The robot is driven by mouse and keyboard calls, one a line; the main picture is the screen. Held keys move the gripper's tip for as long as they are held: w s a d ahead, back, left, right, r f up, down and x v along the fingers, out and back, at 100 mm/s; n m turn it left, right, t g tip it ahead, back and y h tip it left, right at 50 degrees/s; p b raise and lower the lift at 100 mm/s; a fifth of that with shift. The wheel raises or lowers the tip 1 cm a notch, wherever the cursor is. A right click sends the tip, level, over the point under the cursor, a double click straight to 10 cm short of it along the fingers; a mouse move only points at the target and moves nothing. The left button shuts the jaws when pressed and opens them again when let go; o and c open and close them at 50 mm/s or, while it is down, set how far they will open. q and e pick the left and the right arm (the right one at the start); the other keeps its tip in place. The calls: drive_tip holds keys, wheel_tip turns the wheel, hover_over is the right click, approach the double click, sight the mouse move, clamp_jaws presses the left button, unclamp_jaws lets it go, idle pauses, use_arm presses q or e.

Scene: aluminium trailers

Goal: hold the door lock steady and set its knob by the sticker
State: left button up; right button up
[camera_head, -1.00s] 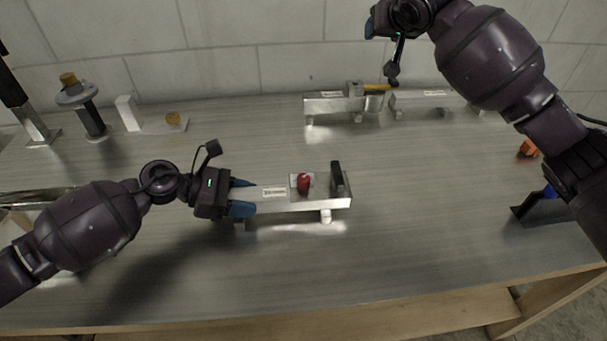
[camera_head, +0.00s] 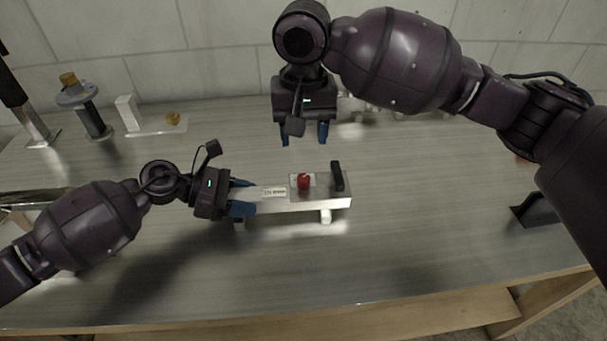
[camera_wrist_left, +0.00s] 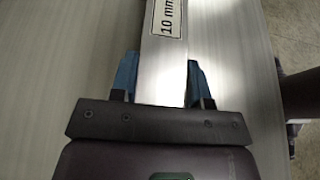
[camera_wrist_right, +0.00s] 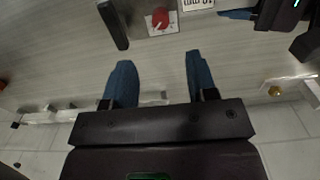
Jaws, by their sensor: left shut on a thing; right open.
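The door lock is a pale metal bar (camera_head: 325,204) on short feet, carrying a red knob (camera_head: 304,183) on a light plate, a black upright handle (camera_head: 337,177) at its right end and a white sticker (camera_head: 274,192). In the left wrist view part of the sticker (camera_wrist_left: 168,18) reads "10 mm". My left gripper (camera_head: 243,197) is shut on the bar's left end, one blue finger on each side. My right gripper (camera_head: 304,134) is open and empty, fingers pointing down, behind and above the knob. The right wrist view shows the knob (camera_wrist_right: 161,19) and black handle (camera_wrist_right: 113,24) beyond its fingertips.
Another metal assembly (camera_head: 352,107) stands at the back, partly hidden by my right arm. A post with a round top (camera_head: 88,107) and a white block (camera_head: 128,112) stand at the back left. A dark bracket (camera_head: 535,212) sits at the right. The table front is clear.

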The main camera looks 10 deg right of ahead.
sight(304, 177)
wheel_tip(304, 177, down, 11)
drive_tip(key=shift+r, duration=0.1)
idle(0.3)
drive_tip(key=c, duration=0.9)
